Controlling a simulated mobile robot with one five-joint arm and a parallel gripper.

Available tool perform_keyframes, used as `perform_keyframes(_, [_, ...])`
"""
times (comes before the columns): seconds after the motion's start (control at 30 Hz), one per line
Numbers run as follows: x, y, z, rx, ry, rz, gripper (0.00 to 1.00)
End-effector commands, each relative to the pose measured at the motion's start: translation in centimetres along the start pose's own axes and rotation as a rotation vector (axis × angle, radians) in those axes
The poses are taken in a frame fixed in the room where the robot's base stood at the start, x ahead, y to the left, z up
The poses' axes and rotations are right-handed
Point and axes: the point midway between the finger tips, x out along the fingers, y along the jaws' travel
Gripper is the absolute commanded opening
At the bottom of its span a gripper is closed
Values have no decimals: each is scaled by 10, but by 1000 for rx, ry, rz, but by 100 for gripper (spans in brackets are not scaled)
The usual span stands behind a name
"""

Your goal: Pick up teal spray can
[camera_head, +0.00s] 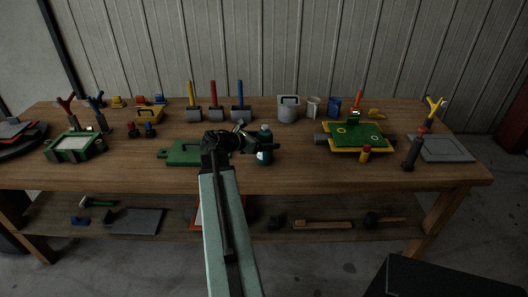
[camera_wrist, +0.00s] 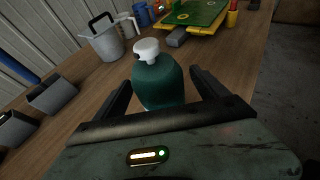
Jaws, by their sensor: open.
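The teal spray can (camera_head: 264,155) stands upright on the wooden workbench, near the middle. In the wrist view the teal can (camera_wrist: 158,82) shows its rounded shoulder and white nozzle cap (camera_wrist: 146,50). My gripper (camera_wrist: 162,88) is open, with one dark finger on each side of the can. I cannot tell whether either finger touches it. The can's lower part is hidden behind my gripper body in the wrist view. In the head view my gripper (camera_head: 256,142) reaches the can from the left and partly covers it.
A green board (camera_head: 182,153) lies left of my gripper. Rollers with yellow, red and blue handles (camera_head: 213,100) stand behind. A grey bucket (camera_head: 289,108) and white jug (camera_head: 314,107) stand at the back. A green and yellow tray (camera_head: 338,138) lies right, with bare bench (camera_head: 295,165) between.

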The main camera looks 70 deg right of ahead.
Motion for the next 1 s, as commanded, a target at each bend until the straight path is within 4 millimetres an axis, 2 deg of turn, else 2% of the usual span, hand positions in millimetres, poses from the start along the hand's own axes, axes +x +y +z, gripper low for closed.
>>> perform_keyframes(0.03, [13, -3, -7, 1, 0, -3, 83])
perform_keyframes(0.13, [29, -1, -5, 0, 0, -1, 83])
perform_keyframes(0.37, [32, -2, -2, 0, 1, 0, 83])
perform_keyframes(0.67, [31, -2, -3, 0, 1, 1, 2])
perform_keyframes(0.7, [31, -2, -3, -1, 0, 1, 0])
perform_keyframes(1.0, [28, -1, 2, -1, 0, 3, 0])
